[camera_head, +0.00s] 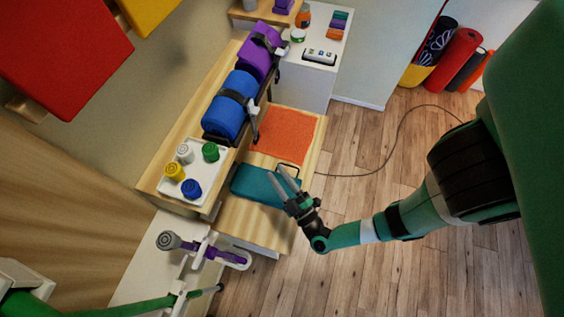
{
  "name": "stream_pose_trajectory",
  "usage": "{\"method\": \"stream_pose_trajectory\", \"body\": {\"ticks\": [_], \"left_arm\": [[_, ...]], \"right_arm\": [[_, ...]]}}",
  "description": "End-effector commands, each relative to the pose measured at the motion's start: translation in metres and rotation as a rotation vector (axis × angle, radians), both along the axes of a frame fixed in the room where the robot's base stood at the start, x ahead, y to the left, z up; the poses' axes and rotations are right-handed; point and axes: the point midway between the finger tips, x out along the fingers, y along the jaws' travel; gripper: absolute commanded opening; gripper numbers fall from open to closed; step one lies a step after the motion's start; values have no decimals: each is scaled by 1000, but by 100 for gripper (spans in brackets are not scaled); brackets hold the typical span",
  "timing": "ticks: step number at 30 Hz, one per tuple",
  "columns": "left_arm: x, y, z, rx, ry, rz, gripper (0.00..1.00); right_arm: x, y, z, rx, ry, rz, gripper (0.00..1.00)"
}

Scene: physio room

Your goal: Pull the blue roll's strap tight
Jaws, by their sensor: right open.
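The blue roll (224,118) lies on a dark rack on the wooden shelf, in the upper middle of the head view. A black strap (237,97) runs around it, and a strap end (255,124) hangs at its right side. My right gripper (287,180) is open and empty. It is below and to the right of the roll, above the teal cloth, apart from the strap.
A purple roll (257,52) lies behind the blue one. A white tray (208,177) of several coloured jars stands in front. An orange towel (286,134) and a teal cloth (262,187) lie on the lower shelf. A purple-handled tool (207,253) is at lower left. Open floor lies right.

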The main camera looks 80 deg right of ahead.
Motion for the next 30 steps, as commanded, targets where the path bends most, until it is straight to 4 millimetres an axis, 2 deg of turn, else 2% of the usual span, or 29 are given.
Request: {"method": "stream_pose_trajectory", "body": {"ticks": [3,9,30], "left_arm": [[0,0,-1,0,0,0,0],[0,0,-2,0,0,0,0],[0,0,-2,0,0,0,0]], "right_arm": [[-7,9,-3,-1,0,5,44],[-14,12,-6,-1,2,-1,44],[-14,12,-5,0,2,-2,44]]}}
